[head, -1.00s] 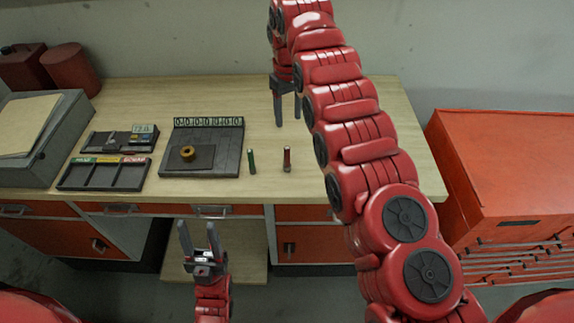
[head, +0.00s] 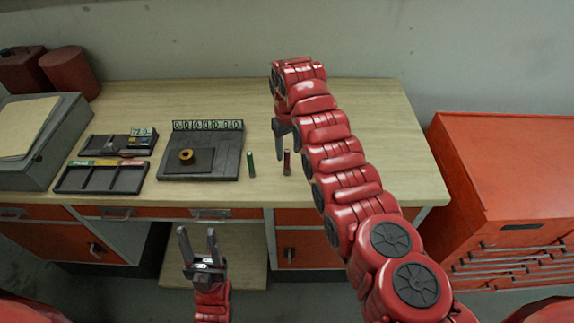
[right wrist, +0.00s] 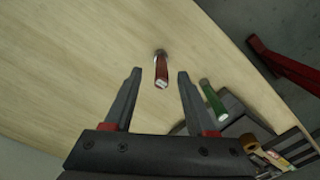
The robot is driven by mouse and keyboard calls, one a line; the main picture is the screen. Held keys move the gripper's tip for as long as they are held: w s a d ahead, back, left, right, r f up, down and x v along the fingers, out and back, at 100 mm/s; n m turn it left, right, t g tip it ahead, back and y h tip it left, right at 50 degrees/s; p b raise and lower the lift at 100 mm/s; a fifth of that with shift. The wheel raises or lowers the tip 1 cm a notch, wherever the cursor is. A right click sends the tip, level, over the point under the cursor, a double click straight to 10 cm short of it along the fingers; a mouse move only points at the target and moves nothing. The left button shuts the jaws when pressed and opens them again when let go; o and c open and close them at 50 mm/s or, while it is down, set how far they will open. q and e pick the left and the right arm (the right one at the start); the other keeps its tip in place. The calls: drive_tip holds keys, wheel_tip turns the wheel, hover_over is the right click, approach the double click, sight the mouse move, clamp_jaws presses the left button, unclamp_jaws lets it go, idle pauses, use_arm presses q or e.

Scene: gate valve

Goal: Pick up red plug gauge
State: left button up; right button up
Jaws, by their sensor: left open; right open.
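The red plug gauge (head: 287,163) stands upright on the wooden bench near its front edge. In the right wrist view the red plug gauge (right wrist: 161,70) shows just beyond and between the fingertips. My right gripper (head: 281,158) is open and empty, with its fingers pointing down close to the red gauge; the right wrist view shows its two fingers apart (right wrist: 160,74). I cannot tell whether a finger touches the gauge. My left gripper (head: 198,232) is open and empty, in front of the bench and below its top.
A green plug gauge (head: 251,164) stands left of the red one. Left of it is a dark fixture (head: 228,165) with a brass ring (head: 186,156). A sorting tray (head: 128,180) lies further left. An orange cabinet (head: 490,170) stands at right. The bench behind the gauges is clear.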

sight(288, 169)
drive_tip(key=f+p, duration=0.2)
drive_tip(key=shift+s+p, duration=0.2)
drive_tip(key=shift+p, duration=0.2)
drive_tip(key=shift+f+b, duration=0.6)
drive_tip(key=shift+f, duration=0.2)
drive_tip(key=shift+w+f, duration=0.2)
drive_tip(key=shift+f, duration=0.4)
drive_tip(key=shift+c, duration=0.2)
clamp_jaws()
